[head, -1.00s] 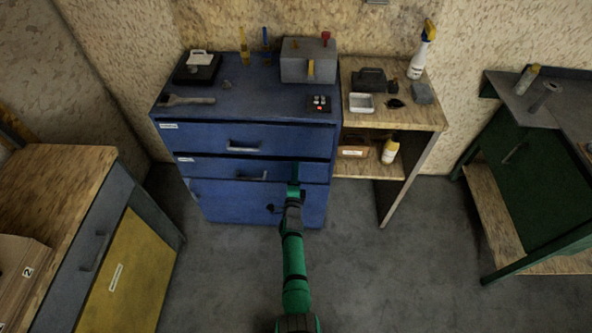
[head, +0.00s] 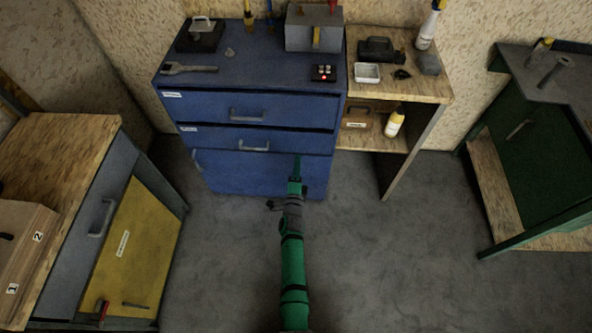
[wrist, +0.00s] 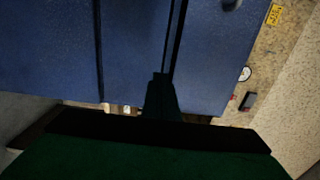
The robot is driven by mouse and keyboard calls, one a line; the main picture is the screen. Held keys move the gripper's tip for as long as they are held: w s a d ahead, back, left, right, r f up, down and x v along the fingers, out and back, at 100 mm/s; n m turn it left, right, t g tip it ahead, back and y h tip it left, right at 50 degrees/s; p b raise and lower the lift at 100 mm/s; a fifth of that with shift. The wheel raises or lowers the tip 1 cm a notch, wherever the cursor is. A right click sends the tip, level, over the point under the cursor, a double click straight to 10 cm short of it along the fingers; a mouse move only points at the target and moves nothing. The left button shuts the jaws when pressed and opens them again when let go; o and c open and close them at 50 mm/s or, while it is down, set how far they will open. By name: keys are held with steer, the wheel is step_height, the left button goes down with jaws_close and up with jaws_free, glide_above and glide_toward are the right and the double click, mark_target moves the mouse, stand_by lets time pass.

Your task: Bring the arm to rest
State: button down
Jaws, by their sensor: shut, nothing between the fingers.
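My gripper (head: 297,169) is in front of the lower part of the blue cabinet (head: 225,176), with my green arm stretched out toward it over the floor. The fingers are together and hold nothing. In the wrist view the shut fingers (wrist: 161,95) stand dark against the blue cabinet front (wrist: 50,50). I cannot tell how wide the gap to the cabinet is.
The blue cabinet has drawers with handles and a grey box (head: 314,28) on top. A wooden shelf unit (head: 428,88) stands to its right. A wooden-topped bench (head: 75,150) is at left, a green workbench (head: 530,140) at right. Grey floor (head: 400,260) between them is clear.

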steer(key=shift+s+a, duration=0.15)
steer(key=shift+s, duration=0.65)
steer(key=shift+s+a, duration=0.15)
steer(key=shift+s, duration=0.65)
steer(key=s+a+r+n+g+y, duration=0.2)
steer(key=s+n, duration=0.7)
steer(key=s, duration=1.8)
steer(key=s+r+n, duration=1)
steer(key=s+r, duration=0.8)
steer(key=shift+s+a, duration=0.2)
steer(key=shift+s, duration=0.2)
